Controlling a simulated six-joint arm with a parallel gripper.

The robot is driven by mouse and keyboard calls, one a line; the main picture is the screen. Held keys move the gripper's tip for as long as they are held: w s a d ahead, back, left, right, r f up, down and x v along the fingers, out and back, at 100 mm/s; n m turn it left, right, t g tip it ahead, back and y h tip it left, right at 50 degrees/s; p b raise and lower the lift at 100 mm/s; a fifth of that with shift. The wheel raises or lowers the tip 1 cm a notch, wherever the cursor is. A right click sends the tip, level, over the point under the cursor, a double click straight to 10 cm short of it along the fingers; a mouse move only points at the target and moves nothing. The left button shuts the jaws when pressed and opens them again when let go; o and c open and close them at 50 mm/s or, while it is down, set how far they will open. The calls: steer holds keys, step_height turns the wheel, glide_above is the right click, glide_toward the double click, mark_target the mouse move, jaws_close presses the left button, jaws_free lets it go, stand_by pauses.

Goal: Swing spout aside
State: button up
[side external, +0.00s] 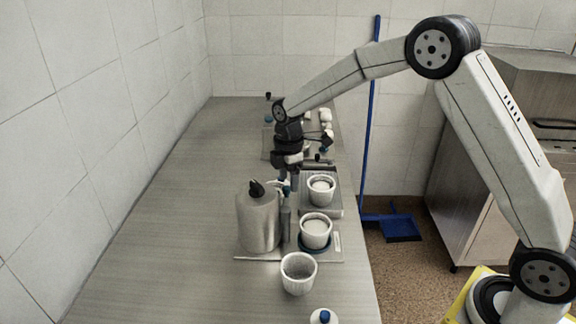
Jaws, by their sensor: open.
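A grey rounded container (258,220) with a black knob on top stands on a flat plate on the counter. Close to its right side is a narrow grey upright (286,222) with small white and blue parts at its top (284,187). I cannot make out clearly which of these parts is the spout. My gripper (289,180) points down, open, right above or beside the top of that upright. Whether the fingers touch it cannot be told from this view. The fingers partly hide the white and blue parts.
White perforated baskets stand to the right: one on a grey base (321,190), one on a dark blue ring (315,232), one in front (299,274). A blue-capped bottle (323,317) is at the front. Small items lie behind my gripper. The left counter (160,240) is clear.

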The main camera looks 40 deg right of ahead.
steer(key=shift+r, duration=1.65)
steer(key=s+f+m+t, duration=0.2)
steer(key=s+m, duration=1.3)
steer(key=s, duration=0.8)
steer(key=shift+d+f+t, duration=0.25)
steer(key=shift+f+t, duration=0.05)
steer(key=shift+f, duration=0.15)
